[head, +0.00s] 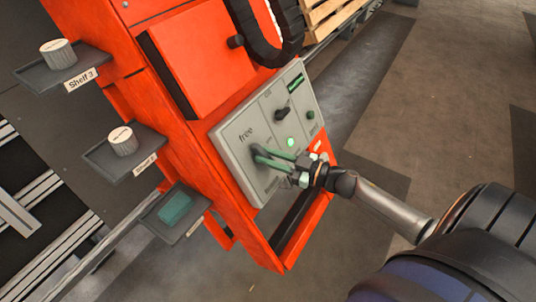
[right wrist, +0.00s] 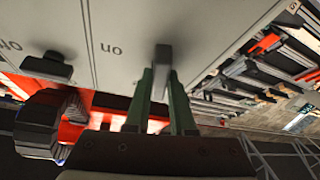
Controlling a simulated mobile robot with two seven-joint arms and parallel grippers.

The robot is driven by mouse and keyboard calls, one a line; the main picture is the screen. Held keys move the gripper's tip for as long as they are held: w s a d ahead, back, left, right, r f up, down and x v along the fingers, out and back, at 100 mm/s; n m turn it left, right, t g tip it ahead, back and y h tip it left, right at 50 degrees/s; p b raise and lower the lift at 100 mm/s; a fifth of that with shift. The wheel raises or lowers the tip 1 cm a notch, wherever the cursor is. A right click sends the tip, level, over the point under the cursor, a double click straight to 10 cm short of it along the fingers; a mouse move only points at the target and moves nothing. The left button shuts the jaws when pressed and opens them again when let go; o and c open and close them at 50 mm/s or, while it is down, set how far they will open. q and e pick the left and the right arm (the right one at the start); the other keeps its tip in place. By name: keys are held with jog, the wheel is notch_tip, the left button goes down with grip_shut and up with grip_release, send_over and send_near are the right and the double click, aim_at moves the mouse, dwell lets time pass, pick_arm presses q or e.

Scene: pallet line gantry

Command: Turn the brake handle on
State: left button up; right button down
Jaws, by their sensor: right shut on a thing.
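The brake handle (right wrist: 163,60) is a short grey lever on the light grey control panel (head: 231,130) of an orange machine. In the right wrist view it stands between the two green fingers of my right gripper (right wrist: 161,82), close to the printed word "on". In the head view my right gripper (head: 257,155) reaches the panel from the lower right and is shut on the handle, below the word "free". The fingers hide most of the handle there. My left gripper is not in view.
A dark knob (head: 282,113) and a lit green lamp (head: 291,142) are on the same panel. A black hose loop (head: 292,45) hangs above. Small shelves with white cylinders (head: 58,53) and a green block (head: 174,209) jut out left. Open floor lies right.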

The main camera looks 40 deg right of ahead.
jog(key=shift+r+n+y, duration=0.1)
jog(key=shift+n+y, duration=0.2)
jog(key=shift+n, duration=0.4)
jog(key=shift+n+g, duration=0.4)
jog(key=shift+n, duration=0.2)
jog(key=n+g+y+p, duration=0.1)
jog(key=n, duration=0.3)
jog(key=n+g+y+p, duration=0.1)
jog(key=n+g, duration=0.1)
jog(key=n, duration=0.1)
jog(key=shift+w+d+r+n+g, duration=0.1)
jog(key=shift+w+d+n+g, duration=0.1)
jog(key=shift+n+g, duration=0.15)
jog(key=n+g, duration=0.1)
jog(key=n, duration=0.1)
jog(key=n+g+p, duration=0.1)
jog(key=n, duration=0.2)
jog(key=shift+r+g+h, duration=0.1)
jog(key=shift+g+h, duration=0.15)
jog(key=shift+h, duration=0.05)
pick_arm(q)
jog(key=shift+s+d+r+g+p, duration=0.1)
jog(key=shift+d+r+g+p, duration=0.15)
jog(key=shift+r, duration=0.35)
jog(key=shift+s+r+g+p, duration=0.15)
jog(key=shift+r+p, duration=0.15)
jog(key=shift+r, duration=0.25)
pick_arm(e)
jog(key=shift+n, duration=0.85)
jog(key=shift+g, duration=0.4)
